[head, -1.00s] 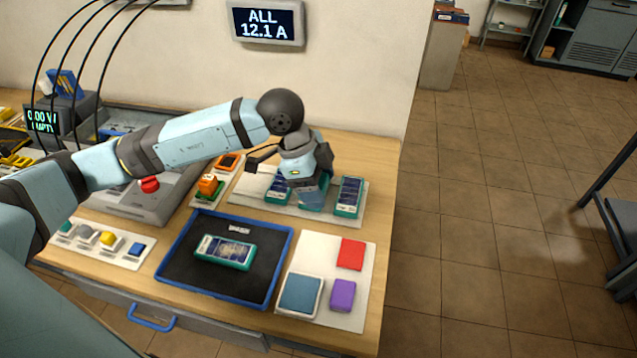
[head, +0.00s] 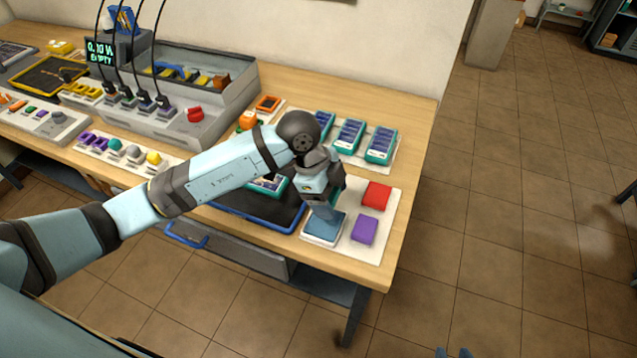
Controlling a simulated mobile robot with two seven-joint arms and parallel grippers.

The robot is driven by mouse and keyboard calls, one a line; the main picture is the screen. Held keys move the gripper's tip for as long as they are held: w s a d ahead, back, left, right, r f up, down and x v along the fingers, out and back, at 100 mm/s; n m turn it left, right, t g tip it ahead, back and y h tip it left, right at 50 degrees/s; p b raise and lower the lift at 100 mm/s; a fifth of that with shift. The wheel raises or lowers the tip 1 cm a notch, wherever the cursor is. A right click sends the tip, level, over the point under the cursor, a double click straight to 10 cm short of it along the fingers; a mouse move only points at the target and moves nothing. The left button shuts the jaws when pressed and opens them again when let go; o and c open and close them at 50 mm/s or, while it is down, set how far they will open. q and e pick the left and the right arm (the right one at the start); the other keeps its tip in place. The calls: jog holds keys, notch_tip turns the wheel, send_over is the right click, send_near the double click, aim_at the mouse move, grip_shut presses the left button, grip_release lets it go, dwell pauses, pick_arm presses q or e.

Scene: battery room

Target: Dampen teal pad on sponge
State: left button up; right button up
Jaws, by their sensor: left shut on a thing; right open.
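My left gripper (head: 321,197) points down over the blue sponge (head: 326,228), which lies in a shallow white tray at the near left of a white board. The gripper is shut on a blue-grey block, the teal pad (head: 322,213), mostly covered by the fingers. The pad is at or just above the sponge; I cannot tell whether they touch. My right gripper (head: 455,353) barely shows at the bottom edge, apart from the table, and is open.
A red block (head: 376,195) and a purple block (head: 364,230) lie right of the sponge. Several teal-cased battery modules (head: 381,144) stand on a board behind. The blue-rimmed black tray (head: 258,222) is partly hidden by my arm. Open floor lies right of the table.

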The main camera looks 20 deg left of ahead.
aim_at(333, 226)
pick_arm(q)
jog(key=shift+s+f, duration=0.1)
jog(key=shift+f, duration=0.25)
notch_tip(333, 226, down, 5)
jog(key=b, duration=0.5)
jog(key=shift+r, duration=0.1)
jog(key=shift+f+b, duration=0.3)
jog(key=shift+b, duration=0.2)
jog(key=shift+f, duration=0.15)
pick_arm(e)
jog(key=shift+m, duration=0.3)
jog(key=f, duration=0.4)
jog(key=shift+w+a+f, duration=0.15)
jog(key=shift+w+a, duration=0.25)
jog(key=shift+s+f+g, duration=0.1)
jog(key=shift+f+g, duration=0.15)
jog(key=shift+g, duration=0.05)
pick_arm(q)
jog(key=shift+f, duration=0.45)
pick_arm(e)
jog(key=shift+f, duration=0.15)
pick_arm(q)
jog(key=shift+f, duration=0.15)
pick_arm(e)
jog(key=shift+r, duration=0.35)
